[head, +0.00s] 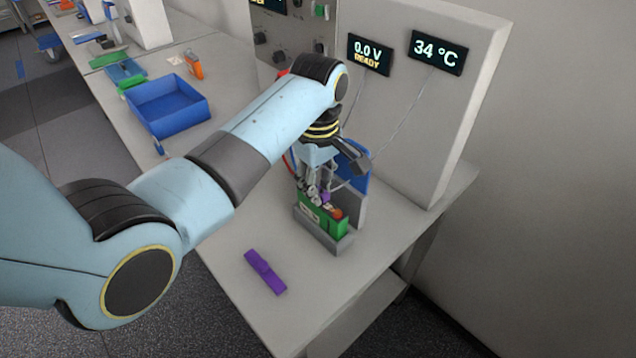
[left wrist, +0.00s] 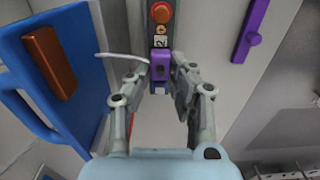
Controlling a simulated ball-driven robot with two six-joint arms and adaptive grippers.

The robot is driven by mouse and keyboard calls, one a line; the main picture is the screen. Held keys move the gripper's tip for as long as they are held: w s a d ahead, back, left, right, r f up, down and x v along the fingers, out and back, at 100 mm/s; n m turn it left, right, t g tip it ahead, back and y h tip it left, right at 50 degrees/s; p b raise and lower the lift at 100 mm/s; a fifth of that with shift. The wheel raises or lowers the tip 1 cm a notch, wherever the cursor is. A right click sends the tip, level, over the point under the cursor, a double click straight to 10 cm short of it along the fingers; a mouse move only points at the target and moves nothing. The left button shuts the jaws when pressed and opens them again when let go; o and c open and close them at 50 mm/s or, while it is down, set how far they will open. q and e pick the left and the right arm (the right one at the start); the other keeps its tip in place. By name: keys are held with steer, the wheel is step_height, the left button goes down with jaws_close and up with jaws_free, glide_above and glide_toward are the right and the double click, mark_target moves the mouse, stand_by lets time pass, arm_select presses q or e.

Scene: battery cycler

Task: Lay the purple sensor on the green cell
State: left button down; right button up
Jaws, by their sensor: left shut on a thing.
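The purple sensor (left wrist: 160,66) is between the fingertips of my left gripper (left wrist: 157,82), which is shut on it. A pale wire runs from the sensor to the left in the left wrist view. In the head view my left gripper (head: 313,190) is right above the green cell (head: 337,227), with a bit of the sensor showing at the cell's top. The cell stands in a grey holder (head: 312,234). A round orange-red part (left wrist: 161,12) shows beyond the sensor. I cannot tell whether the sensor touches the cell. My right gripper is not in view.
A purple bar (head: 265,272) lies on the bench in front of the holder. The grey cycler cabinet (head: 440,110) stands behind. A blue bin (head: 168,106) is farther left.

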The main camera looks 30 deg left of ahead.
arm_select(q)
steer(key=shift+f, duration=0.35)
steer(key=c, duration=1.1)
jaws_free()
step_height(320, 180, up, 12)
